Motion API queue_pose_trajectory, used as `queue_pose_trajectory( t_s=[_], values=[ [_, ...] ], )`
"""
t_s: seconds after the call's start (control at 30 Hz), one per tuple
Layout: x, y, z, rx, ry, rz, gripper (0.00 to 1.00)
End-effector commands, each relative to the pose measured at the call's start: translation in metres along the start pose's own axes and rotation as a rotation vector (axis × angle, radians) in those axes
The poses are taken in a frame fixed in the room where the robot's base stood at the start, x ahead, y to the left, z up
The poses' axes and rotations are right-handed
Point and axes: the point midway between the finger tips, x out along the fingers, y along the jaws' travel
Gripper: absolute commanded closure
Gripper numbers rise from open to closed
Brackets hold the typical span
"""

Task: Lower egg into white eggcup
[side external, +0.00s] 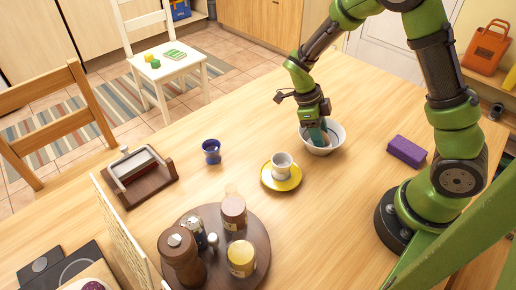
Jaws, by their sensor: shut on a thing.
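A small white cup, the white eggcup (282,160), stands upright on a yellow saucer (281,184) near the middle of the table. My gripper (318,141) points down into a white bowl (336,139), up and to the right of the eggcup. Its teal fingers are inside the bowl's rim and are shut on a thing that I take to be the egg. The fingers and the bowl hide its outline. The gripper is apart from the eggcup.
A blue cup (211,151) stands left of the saucer. A round wooden tray (258,231) with a pepper mill (180,252) and jars is at the front. A purple sponge (406,151) lies to the right. The table between bowl and saucer is clear.

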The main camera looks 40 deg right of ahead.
Motion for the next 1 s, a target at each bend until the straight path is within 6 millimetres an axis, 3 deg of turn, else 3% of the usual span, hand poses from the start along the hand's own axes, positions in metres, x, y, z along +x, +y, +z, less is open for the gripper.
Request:
queue_pose_trajectory(
  t_s=[0.3, 0.57, 0.77, 1.0],
  values=[
    [-0.058, 0.000, -0.022, -0.001, -0.007, -0.003, 0.87],
    [-0.090, 0.005, -0.034, -0.003, -0.004, -0.002, 0.87],
    [-0.114, 0.025, -0.032, -0.004, -0.004, -0.003, 0.87],
    [-0.142, 0.063, -0.023, -0.005, -0.002, -0.003, 0.87]
  ],
)
